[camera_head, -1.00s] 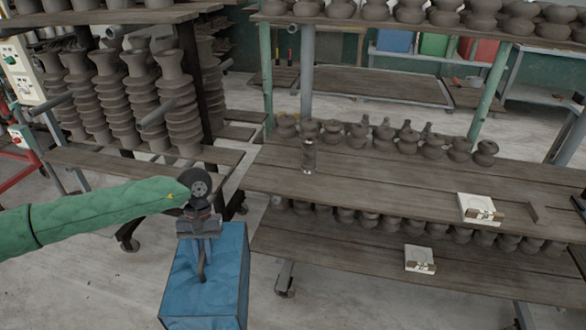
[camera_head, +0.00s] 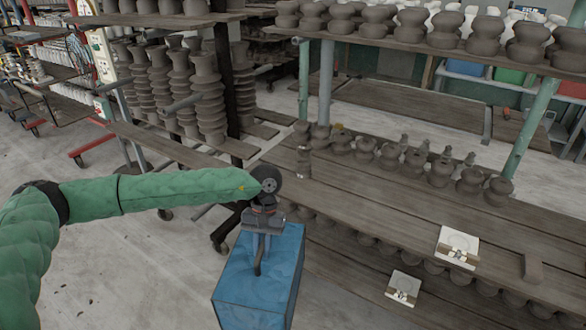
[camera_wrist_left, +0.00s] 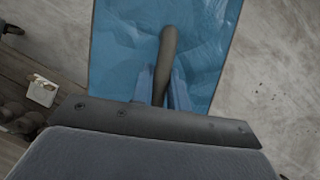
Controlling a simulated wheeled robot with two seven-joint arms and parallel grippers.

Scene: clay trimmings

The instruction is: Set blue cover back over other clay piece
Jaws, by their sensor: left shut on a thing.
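The blue cover (camera_head: 254,285) is a tall box-like shape with a dark handle on its top. My left gripper (camera_head: 260,240) is above it and shut on that handle. In the left wrist view the blue top (camera_wrist_left: 125,45) and the dark handle (camera_wrist_left: 167,60) show between the fingers. The cover's lower end is cut off by the frame, so I cannot tell what is under it. Several dark clay pieces (camera_head: 441,168) stand in a row on the wooden shelf. A separate dark cylindrical piece (camera_head: 304,160) stands at that shelf's left end. My right gripper is out of view.
The wooden shelf rack (camera_head: 390,205) is right of the cover. White square items (camera_head: 457,247) lie on it, with another on the lower board (camera_head: 403,288). A rack of stacked clay pieces (camera_head: 205,95) stands behind my left arm. Open floor (camera_head: 120,280) is at the left.

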